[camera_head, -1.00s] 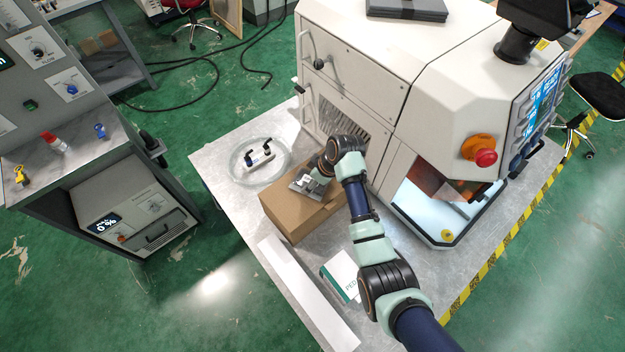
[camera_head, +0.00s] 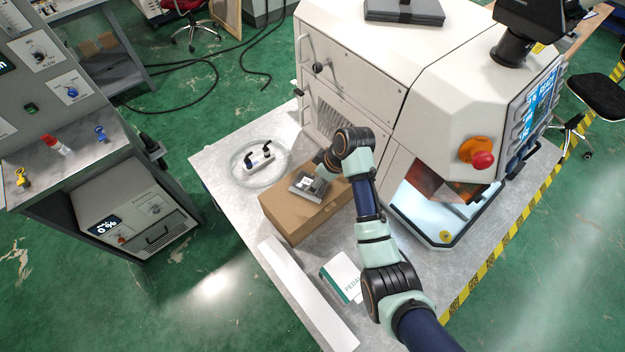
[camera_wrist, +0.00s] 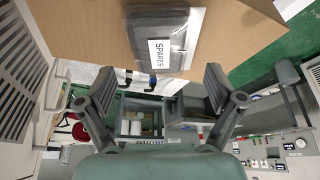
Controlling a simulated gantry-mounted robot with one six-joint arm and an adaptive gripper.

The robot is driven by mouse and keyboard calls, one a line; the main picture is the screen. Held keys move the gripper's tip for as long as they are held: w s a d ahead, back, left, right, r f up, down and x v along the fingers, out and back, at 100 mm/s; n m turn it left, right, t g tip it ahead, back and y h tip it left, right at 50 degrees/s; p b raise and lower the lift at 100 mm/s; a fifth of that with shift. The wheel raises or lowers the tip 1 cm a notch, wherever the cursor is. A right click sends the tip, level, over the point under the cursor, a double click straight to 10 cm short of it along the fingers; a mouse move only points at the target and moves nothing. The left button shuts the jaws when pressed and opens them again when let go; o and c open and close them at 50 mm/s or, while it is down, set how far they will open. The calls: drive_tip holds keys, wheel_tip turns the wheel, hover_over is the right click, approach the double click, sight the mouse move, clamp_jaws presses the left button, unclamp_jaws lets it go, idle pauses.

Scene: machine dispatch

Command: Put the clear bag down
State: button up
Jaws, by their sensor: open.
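The clear bag (camera_head: 307,184) has dark contents and a white label reading SPARES. It lies on top of the brown cardboard box (camera_head: 290,217), and it also shows at the top of the wrist view (camera_wrist: 172,30). My gripper (camera_wrist: 158,88) is open, with its two fingers spread wide and nothing between them. In the wrist view the bag is beyond the fingertips, apart from them. In the head view my wrist partly hides the gripper just right of the bag.
A large white machine (camera_head: 365,60) stands close behind and right of the box. A clear coiled tube with a white fitting (camera_head: 261,156) lies left of the box. A white printed box (camera_head: 342,274) and a long white strip (camera_head: 305,296) lie in front on the metal table.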

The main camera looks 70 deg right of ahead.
drive_tip(key=v, duration=0.7)
drive_tip(key=shift+p, duration=0.3)
drive_tip(key=w+a+r+t, duration=0.1)
drive_tip(key=w+a+r, duration=0.1)
drive_tip(key=w+a, duration=0.5)
drive_tip(key=w+a+r+n+t+h, duration=0.1)
drive_tip(key=w+a+r+t, duration=0.15)
drive_tip(key=a, duration=0.75)
drive_tip(key=w+a+r+t, duration=0.1)
drive_tip(key=w+a+r, duration=0.3)
drive_tip(key=a, duration=0.5)
drive_tip(key=s+a+r+t+y, duration=0.15)
drive_tip(key=a+r, duration=0.25)
drive_tip(key=a, duration=0.5)
drive_tip(key=s+a+r+t, duration=0.1)
drive_tip(key=a+r+t, duration=0.15)
drive_tip(key=a, duration=0.55)
wheel_tip(320, 180, up, 18)
drive_tip(key=p, duration=1.7)
drive_tip(key=shift+p, duration=0.35)
drive_tip(key=shift+d+r, duration=0.1)
